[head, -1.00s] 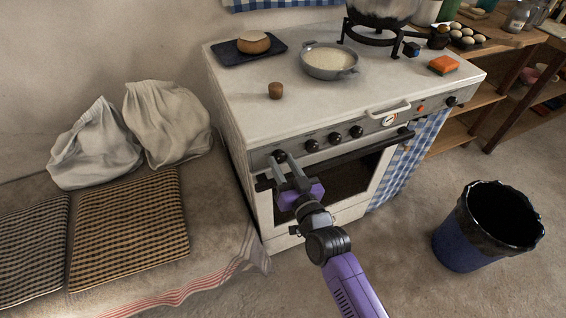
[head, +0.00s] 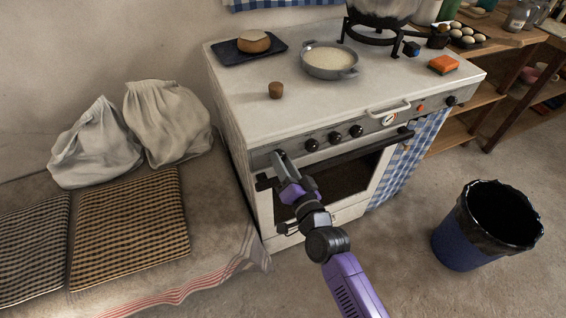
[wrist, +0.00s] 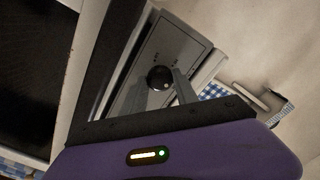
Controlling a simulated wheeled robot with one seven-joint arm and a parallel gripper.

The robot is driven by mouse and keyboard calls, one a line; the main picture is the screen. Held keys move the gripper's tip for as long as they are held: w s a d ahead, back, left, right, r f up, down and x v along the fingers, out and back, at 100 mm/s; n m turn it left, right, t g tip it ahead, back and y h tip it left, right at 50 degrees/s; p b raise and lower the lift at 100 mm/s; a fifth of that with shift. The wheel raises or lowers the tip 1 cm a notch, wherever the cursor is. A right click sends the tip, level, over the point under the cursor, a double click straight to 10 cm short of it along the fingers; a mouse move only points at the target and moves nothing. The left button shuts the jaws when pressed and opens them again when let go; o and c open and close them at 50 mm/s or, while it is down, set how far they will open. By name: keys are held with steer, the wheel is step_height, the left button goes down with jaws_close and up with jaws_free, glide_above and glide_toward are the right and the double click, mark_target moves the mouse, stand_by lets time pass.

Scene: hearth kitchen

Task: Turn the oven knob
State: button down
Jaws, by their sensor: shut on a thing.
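The white stove (head: 235,110) carries a grey control panel with several black knobs along its front. My gripper (head: 279,160) is at the left end of this panel, at the leftmost knob, which the fingers mostly hide in the head view. In the wrist view the round black oven knob (wrist: 160,78) sits on the grey panel between the two grey fingers of my gripper (wrist: 163,92). The fingers are shut on its sides. The knob's pointer mark is too small to read.
The dark oven door (head: 345,178) with its handle lies just below the panel. A blue checked towel (head: 412,160) hangs right of it. A cushioned bench (head: 130,230) stands at left, a blue bin (head: 465,240) at right. Open floor lies between.

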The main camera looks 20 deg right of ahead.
stand_by(0.4)
steer(key=c, duration=0.9)
jaws_free()
steer(key=shift+c, duration=0.2)
steer(key=s, duration=0.7)
steer(key=shift+s+b, duration=0.4)
steer(key=shift+b, duration=0.05)
